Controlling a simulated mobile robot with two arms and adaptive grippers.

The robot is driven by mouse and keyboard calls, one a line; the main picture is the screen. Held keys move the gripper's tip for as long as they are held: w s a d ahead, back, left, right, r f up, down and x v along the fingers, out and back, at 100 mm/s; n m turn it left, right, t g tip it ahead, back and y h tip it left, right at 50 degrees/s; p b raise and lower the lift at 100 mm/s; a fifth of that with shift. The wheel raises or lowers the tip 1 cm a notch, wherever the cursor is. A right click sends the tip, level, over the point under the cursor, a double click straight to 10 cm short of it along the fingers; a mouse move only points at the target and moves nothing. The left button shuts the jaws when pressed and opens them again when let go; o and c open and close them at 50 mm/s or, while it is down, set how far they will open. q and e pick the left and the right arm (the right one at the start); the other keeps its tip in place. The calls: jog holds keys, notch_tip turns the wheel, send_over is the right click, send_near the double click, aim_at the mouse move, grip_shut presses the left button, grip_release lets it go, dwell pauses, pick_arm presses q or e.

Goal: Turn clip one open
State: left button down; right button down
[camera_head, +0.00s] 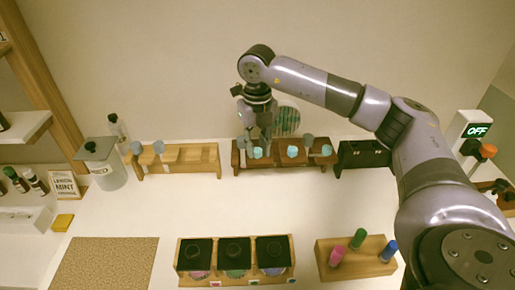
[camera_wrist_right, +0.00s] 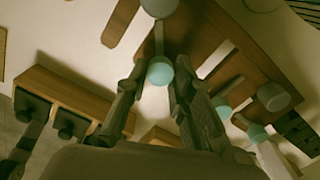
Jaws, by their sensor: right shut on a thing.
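A dark brown wooden rack (camera_head: 275,161) stands at the back middle, with teal round ends and grey knobs along it. My right gripper (camera_head: 257,136) is over the rack's left end, pointing down. In the wrist view, its two fingers (camera_wrist_right: 159,84) flank a teal round end (camera_wrist_right: 160,71), which I take to be clip one, and are shut on it. A grey knob (camera_wrist_right: 160,6) on a thin rod shows just beyond. More teal ends (camera_wrist_right: 222,113) and a grey knob (camera_wrist_right: 274,97) are to the right. Whether the clip is turned is hard to tell. My left gripper is not in view.
A lighter rack (camera_head: 200,157) stands to the left and a black holder (camera_head: 362,154) to the right. In front are a wooden box (camera_head: 237,281) of black-lidded jars and a block (camera_head: 327,268) with coloured pegs. The middle of the white table is clear.

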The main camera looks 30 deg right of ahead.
aim_at(257, 149)
jog(key=m, duration=0.4)
jog(key=shift+m+b, duration=0.3)
jog(key=shift+b, duration=0.05)
jog(key=shift+w+r+m, duration=0.1)
jog(key=shift+r+m, duration=0.05)
jog(key=shift+m, duration=1.25)
jog(key=c, duration=1.4)
grip_release()
notch_tip(257, 149, up, 12)
